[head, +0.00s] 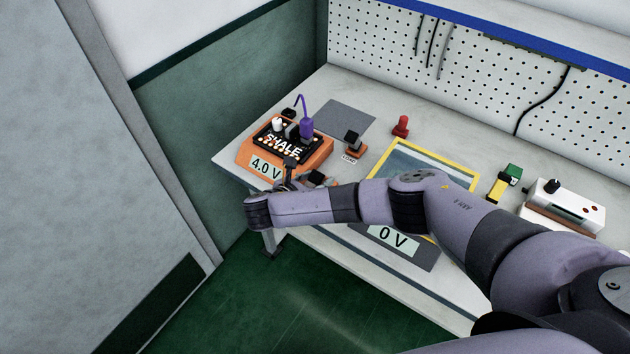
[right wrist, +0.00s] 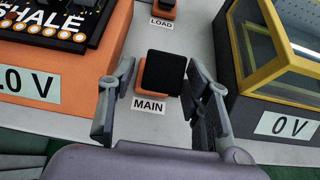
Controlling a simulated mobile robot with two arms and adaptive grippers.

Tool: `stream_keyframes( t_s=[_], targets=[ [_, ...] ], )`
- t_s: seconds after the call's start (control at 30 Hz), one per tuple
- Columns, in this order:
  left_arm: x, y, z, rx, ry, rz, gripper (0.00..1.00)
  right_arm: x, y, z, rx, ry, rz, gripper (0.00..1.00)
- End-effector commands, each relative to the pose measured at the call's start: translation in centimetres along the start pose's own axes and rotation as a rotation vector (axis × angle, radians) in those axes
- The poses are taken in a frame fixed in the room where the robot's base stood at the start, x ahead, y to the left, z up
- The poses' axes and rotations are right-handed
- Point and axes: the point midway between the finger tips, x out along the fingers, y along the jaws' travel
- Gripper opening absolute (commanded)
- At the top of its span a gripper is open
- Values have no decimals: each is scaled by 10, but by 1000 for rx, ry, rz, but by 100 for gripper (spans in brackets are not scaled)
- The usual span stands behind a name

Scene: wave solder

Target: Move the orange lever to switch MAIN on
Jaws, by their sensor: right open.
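The MAIN switch shows in the right wrist view as a black block (right wrist: 165,72) on an orange base (right wrist: 144,84), with a MAIN label (right wrist: 148,106) in front of it. My right gripper (right wrist: 162,82) is open, with one finger on each side of the switch in the picture. I cannot tell whether either finger touches it. In the head view my right gripper (head: 292,178) is at the table's front edge, beside the orange SHALE unit (head: 249,148), and my arm hides part of the area. My left gripper is not in view.
The SHALE unit reads 4.0 V. A LOAD switch (head: 355,143) stands behind MAIN. A yellow-framed case (head: 440,156) with a 0 V display (head: 393,239) is to the right. A red knob (head: 401,126) and a white box (head: 563,207) are farther away. A grey mat (head: 345,119) lies clear.

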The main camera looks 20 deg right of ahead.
Motion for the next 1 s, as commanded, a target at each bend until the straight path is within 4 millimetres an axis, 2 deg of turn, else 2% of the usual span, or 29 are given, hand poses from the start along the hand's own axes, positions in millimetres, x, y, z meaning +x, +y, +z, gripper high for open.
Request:
stream_keyframes(
  t_s=[0.2,0.6,0.73,1.0],
  targets=[
    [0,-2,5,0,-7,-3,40,-7,0,0,0,1,1,45],
    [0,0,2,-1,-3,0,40,-67,1,-1,0,1,2,45],
    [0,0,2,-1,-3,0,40,-74,0,0,0,1,1,45],
    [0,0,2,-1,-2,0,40,-75,0,0,0,0,0,45]
  ],
)
